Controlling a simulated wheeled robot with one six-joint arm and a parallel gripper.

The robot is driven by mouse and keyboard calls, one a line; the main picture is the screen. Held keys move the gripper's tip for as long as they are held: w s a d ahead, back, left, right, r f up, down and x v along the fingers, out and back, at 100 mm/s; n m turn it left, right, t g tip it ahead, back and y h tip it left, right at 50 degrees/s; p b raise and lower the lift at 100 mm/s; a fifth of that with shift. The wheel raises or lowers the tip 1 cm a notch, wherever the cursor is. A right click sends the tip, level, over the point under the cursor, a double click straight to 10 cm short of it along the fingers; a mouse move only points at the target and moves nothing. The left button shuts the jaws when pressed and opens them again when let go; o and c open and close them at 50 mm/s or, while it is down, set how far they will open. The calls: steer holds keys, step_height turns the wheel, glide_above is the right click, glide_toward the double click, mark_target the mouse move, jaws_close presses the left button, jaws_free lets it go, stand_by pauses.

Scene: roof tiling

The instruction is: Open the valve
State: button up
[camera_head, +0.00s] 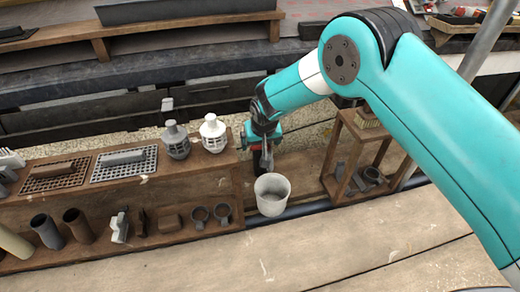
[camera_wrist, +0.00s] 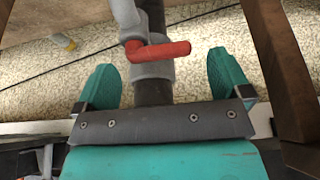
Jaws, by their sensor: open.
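The valve has a red lever handle (camera_wrist: 158,50) on a grey pipe fitting (camera_wrist: 152,70) in the wrist view. The handle lies across the pipe and points to the right. My gripper (camera_wrist: 162,64) is open, with one teal finger left of the valve and the other to its right. The handle shows between the fingers, and both fingers look clear of it. In the head view my gripper (camera_head: 262,150) is at the gap between the wooden shelves, above a whitish bucket (camera_head: 272,204). The red handle cannot be made out clearly there.
A wooden shelf (camera_head: 150,197) with grey vents, grids and pipe pieces stands left of my gripper. A smaller wooden rack (camera_head: 337,190) stands to the right. In the wrist view a wooden post (camera_wrist: 280,65) is close beside the right finger.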

steer(key=shift+w+a+f, duration=0.1)
steer(key=shift+w+f, duration=0.15)
steer(key=shift+f, duration=0.35)
steer(key=c, duration=0.9)
